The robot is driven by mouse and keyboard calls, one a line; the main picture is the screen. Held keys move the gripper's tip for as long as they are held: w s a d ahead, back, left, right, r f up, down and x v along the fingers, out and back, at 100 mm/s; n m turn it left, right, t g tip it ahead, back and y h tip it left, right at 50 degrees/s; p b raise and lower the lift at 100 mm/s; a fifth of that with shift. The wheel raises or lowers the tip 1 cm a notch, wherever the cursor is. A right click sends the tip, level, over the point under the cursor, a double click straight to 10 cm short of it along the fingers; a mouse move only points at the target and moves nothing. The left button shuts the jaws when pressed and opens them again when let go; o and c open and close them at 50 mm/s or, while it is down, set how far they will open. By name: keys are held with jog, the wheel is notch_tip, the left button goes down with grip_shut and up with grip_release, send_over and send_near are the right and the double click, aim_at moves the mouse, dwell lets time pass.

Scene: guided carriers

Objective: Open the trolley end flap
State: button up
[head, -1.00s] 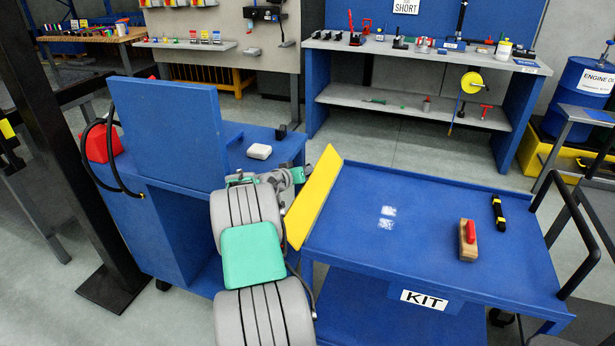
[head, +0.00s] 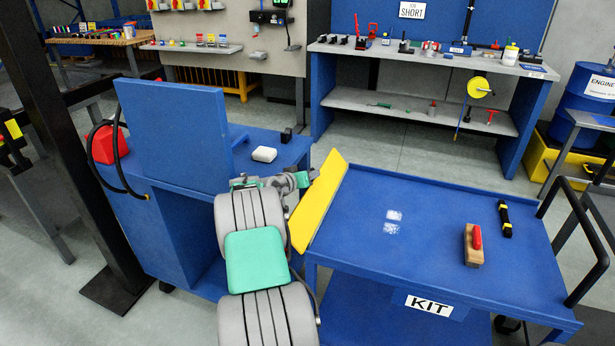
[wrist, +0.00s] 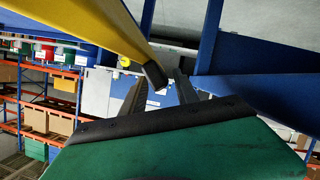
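The blue trolley (head: 350,230) carries a KIT label on its front side. Its yellow end flap (head: 318,205) stands raised along the trolley's left end, tilted. My gripper (head: 304,180) is at the outer left side of the flap, close to its upper edge; whether they touch I cannot tell. In the wrist view the flap (wrist: 95,28) runs in from the upper left and ends in a dark block near the fingers. My gripper (wrist: 158,92) shows two dark fingers apart there, with nothing visible between them.
A wood block with a red handle (head: 473,246) and a black-yellow tool (head: 505,218) lie on the trolley. A black post (head: 75,150) is farther left.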

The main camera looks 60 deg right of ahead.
aim_at(309, 199)
jog(key=v, duration=0.7)
jog(key=shift+a, duration=0.35)
jog(key=shift+s+d+m+b, duration=0.2)
jog(key=shift+s+m+b, duration=0.15)
jog(key=shift+b, duration=0.45)
jog(key=shift+c, duration=1.4)
jog(key=s+m+t+b, duration=0.2)
jog(key=s+m+b, duration=0.1)
jog(key=b, duration=0.1)
jog(key=shift+s+d+r+m, duration=0.1)
jog(key=shift+s+m, duration=0.2)
jog(key=shift+m, duration=0.05)
jog(key=c, duration=0.3)
jog(key=s+a+m+t+b, duration=0.1)
jog(key=m, duration=0.1)
jog(key=s+a+r+m+t+h+b, duration=0.1)
jog(key=s+m, duration=0.1)
jog(key=s+a+r+m+t+b, duration=0.1)
jog(key=m+b, duration=0.1)
jog(key=shift+s+a, duration=0.25)
jog(key=shift+s, duration=0.05)
grip_shut()
jog(key=shift+t, duration=0.3)
jog(key=x, duration=0.9)
jog(key=shift+d+r, duration=0.15)
jog(key=shift+r, duration=0.1)
jog(key=shift+w+f, duration=0.65)
jog(key=shift+w, duration=0.15)
jog(key=shift+w+f, duration=0.65)
jog(key=shift+w, duration=0.2)
